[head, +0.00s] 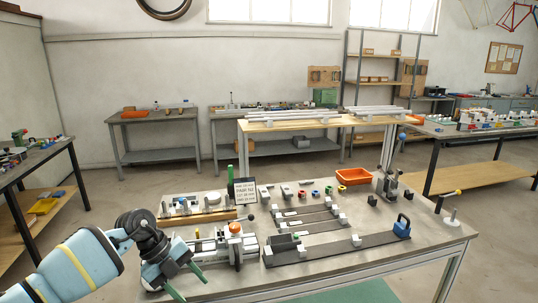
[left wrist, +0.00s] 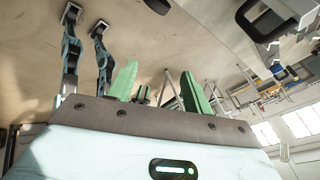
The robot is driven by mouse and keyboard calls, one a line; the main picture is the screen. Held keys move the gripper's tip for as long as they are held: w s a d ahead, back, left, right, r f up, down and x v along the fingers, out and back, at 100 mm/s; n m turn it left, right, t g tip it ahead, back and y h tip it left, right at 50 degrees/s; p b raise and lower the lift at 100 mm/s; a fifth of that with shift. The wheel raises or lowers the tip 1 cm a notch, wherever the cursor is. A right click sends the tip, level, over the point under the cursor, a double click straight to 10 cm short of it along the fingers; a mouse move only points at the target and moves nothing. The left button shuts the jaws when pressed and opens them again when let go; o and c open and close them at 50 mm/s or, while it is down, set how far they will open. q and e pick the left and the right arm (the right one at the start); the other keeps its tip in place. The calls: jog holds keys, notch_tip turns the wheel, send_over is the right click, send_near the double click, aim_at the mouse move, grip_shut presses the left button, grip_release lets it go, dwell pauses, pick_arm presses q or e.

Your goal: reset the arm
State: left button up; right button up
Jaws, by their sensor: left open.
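My left arm comes in from the left in the head view, and its gripper (head: 187,281) hangs low at the near left edge of the workbench (head: 330,278). Its two green fingers are apart, with nothing between them. The left wrist view also shows the left gripper (left wrist: 158,76) with its fingers spread and empty. My right gripper is in neither view.
Close to my left gripper stands a clamp device with an orange knob (head: 235,228). A dark jig with bars (head: 325,247), a small sign (head: 245,190) and an orange bin (head: 353,176) are on the bench.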

pick_arm(q)
jog(key=s+d+f+n+t+h, duration=0.2)
jog(key=s+d+n+t+h, duration=0.1)
jog(key=s+d+h, duration=0.4)
jog(key=s+d+f+n+t+h, duration=0.1)
jog(key=s+d+n+t+h, duration=0.3)
jog(key=d, duration=0.6)
jog(key=s+a+f+n+t+y, duration=0.5)
jog(key=a+f+n+t+y, duration=0.45)
jog(key=n, duration=0.45)
jog(key=s+a+f+n+g+y, duration=0.3)
jog(key=s+f, duration=0.3)
jog(key=s, duration=0.3)
jog(key=s+a+f+n+g+y, duration=0.2)
jog(key=s+a+f+g+y, duration=0.1)
jog(key=s+a+f, duration=0.3)
jog(key=s, duration=0.2)
jog(key=shift+s+f+n, duration=0.4)
jog(key=shift+o, duration=0.2)
